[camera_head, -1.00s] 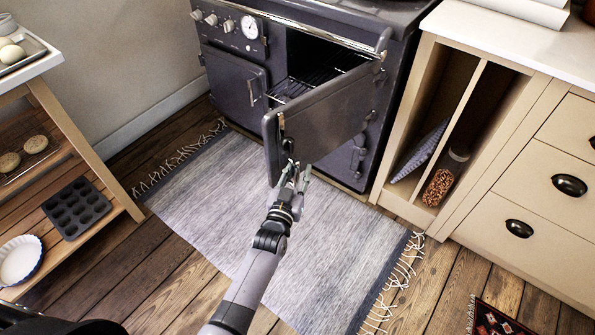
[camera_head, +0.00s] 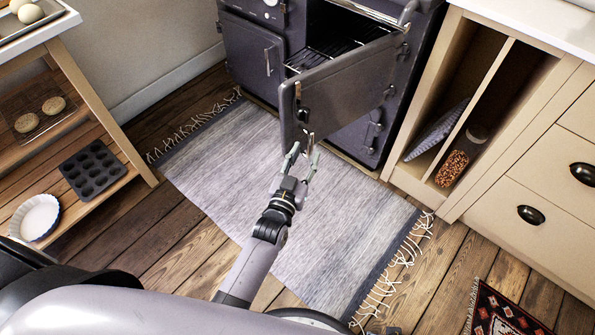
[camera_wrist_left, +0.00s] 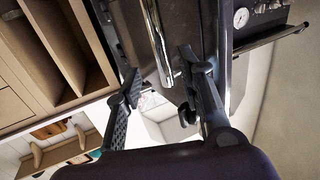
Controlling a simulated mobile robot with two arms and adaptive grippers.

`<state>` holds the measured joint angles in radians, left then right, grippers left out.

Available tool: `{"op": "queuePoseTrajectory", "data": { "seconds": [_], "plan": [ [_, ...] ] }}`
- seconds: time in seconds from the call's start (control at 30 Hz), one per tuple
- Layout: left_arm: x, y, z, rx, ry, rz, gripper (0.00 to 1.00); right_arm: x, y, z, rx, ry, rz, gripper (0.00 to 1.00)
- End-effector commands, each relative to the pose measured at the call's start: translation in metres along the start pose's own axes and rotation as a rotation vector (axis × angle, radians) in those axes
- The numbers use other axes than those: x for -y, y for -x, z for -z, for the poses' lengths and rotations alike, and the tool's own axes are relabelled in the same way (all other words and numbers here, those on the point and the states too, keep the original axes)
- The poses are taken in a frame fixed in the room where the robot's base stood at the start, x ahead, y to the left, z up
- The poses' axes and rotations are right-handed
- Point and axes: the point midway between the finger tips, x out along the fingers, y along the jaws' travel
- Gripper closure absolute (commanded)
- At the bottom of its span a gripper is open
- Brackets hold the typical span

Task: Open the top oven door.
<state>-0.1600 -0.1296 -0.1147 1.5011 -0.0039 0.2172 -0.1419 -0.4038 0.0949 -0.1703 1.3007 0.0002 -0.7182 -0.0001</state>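The dark top oven door (camera_head: 345,95) stands swung well open on its right-hand hinges, its free edge toward me. The oven cavity (camera_head: 335,35) with wire racks shows behind it. The silver door handle (camera_head: 304,113) is on the door's outer face, near its free edge; it shows larger in the left wrist view (camera_wrist_left: 157,45). My left gripper (camera_head: 303,150) is at the lower free corner of the door, its fingers apart. In the left wrist view my left gripper (camera_wrist_left: 163,88) is spread, with the handle's end appearing between the fingers; contact cannot be told. My right gripper is out of view.
A striped rug (camera_head: 270,190) lies before the stove. A lower-left oven door (camera_head: 250,55) is shut. A cream cabinet (camera_head: 500,195) stands close on the right, a wooden shelf unit (camera_head: 100,120) on the left. My own arm crosses the bottom.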

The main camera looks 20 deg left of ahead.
Motion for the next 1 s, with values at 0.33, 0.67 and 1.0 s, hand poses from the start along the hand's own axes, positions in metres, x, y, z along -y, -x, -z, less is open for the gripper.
{"op": "queuePoseTrajectory", "data": {
  "seconds": [0.33,0.67,1.0],
  "plan": [
    [0.000,0.060,-0.001,0.003,0.000,-0.001,0.65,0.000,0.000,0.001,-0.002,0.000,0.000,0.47],
    [-0.001,0.067,-0.001,0.002,0.001,-0.001,0.65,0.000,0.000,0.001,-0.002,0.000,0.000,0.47],
    [0.060,0.059,0.009,0.020,0.317,0.037,0.84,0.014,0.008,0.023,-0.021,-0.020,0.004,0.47]
  ]
}}
